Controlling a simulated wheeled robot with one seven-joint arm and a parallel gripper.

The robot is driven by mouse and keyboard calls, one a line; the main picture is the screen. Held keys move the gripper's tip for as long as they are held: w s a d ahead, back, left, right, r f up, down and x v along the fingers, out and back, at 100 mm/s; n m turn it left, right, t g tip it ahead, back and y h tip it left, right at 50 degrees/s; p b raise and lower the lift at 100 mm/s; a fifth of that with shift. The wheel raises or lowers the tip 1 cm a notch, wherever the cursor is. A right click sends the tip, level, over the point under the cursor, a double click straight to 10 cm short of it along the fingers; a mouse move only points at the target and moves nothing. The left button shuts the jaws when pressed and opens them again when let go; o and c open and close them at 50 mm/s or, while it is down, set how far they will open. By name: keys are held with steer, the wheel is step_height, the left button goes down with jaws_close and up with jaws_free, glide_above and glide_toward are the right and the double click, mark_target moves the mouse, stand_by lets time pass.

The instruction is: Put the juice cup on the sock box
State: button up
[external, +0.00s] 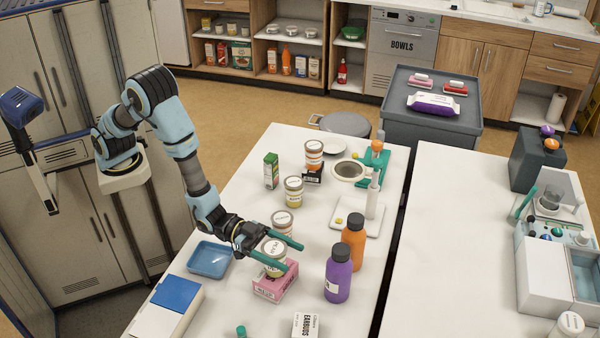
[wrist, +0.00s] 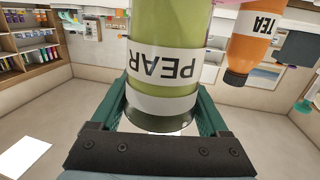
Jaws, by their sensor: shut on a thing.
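My gripper (external: 284,259) has its green fingers shut around a clear cup with a white label and a pale lid (external: 274,248). In the wrist view the same cup (wrist: 165,65) fills the middle, with green contents and the word PEAR upside down. My gripper's fingers (wrist: 162,105) lie on both sides of it. A pink box (external: 275,284) is directly below the cup on the white table; its print is too small to read. The cup's base is at the box top; I cannot tell whether it rests there or hovers just above.
A purple bottle (external: 338,274) and an orange bottle (external: 353,241) stand close right of the pink box. A blue tray (external: 209,260) lies to the left. Similar cups (external: 282,222) (external: 293,191) stand behind. A white earbuds box (external: 306,325) is in front.

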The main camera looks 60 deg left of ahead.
steer(key=o, duration=1.6)
steer(key=shift+r+p, duration=0.2)
steer(key=shift+p, duration=0.2)
steer(key=shift+b+v, duration=1.9)
steer(key=shift+v, duration=4.1)
steer(key=shift+w+f, duration=0.1)
